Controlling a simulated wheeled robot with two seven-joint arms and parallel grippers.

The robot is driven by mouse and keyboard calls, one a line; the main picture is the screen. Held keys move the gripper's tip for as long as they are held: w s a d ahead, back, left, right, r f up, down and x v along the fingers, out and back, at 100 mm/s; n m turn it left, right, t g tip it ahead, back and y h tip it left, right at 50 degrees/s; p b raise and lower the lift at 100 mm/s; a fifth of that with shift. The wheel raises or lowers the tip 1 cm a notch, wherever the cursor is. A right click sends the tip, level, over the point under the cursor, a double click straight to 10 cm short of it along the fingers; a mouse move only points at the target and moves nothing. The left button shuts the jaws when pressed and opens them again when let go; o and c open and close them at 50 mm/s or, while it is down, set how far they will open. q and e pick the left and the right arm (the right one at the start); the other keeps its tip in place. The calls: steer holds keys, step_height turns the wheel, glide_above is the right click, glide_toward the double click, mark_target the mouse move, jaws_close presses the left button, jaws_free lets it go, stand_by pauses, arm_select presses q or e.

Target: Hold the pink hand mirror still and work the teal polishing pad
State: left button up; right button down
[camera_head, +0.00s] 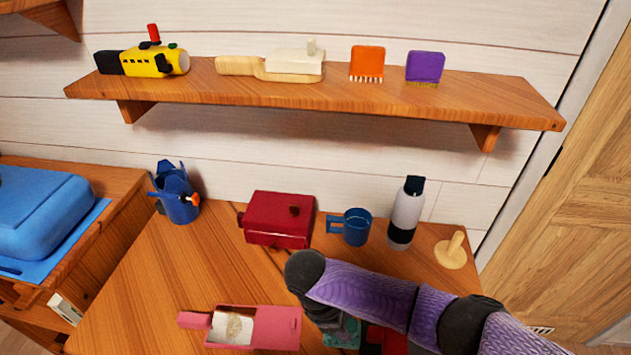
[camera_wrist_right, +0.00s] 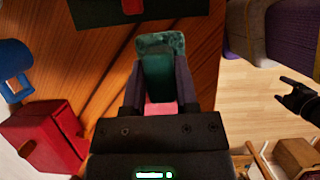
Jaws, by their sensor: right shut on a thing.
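The pink hand mirror (camera_head: 278,327) lies on the table, its handle to the left, with a pale, marked patch in its face. No gripper touches it in the head view. The teal polishing pad (camera_head: 343,333) is to its right, mostly covered by my right arm. In the right wrist view, my right gripper (camera_wrist_right: 160,85) is shut on the teal pad (camera_wrist_right: 160,43), which stands between the fingers. A pink patch shows below it; I cannot tell what it belongs to. A dark two-pronged shape, apparently my left gripper (camera_wrist_right: 284,90), is open and empty over the floor.
Behind stand a blue holder (camera_head: 177,195), red box (camera_head: 280,220), blue mug (camera_head: 354,228), grey bottle (camera_head: 406,215) and pale wooden knob (camera_head: 452,252). A shelf (camera_head: 200,88) above holds several brushes and a yellow toy. The table's left part is clear.

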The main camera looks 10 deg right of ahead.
arm_select(q)
step_height(320, 180, down, 8)
steer(key=b, duration=0.7)
steer(key=shift+s+d, duration=0.15)
steer(key=shift+s, duration=0.3)
arm_select(e)
steer(key=d+r+m+g+y, duration=0.3)
steer(key=r+m, duration=0.8)
steer(key=m, duration=0.4)
steer(key=shift+w+d+r+y, duration=0.25)
steer(key=shift+d+y, duration=0.35)
steer(key=shift+d, duration=0.3)
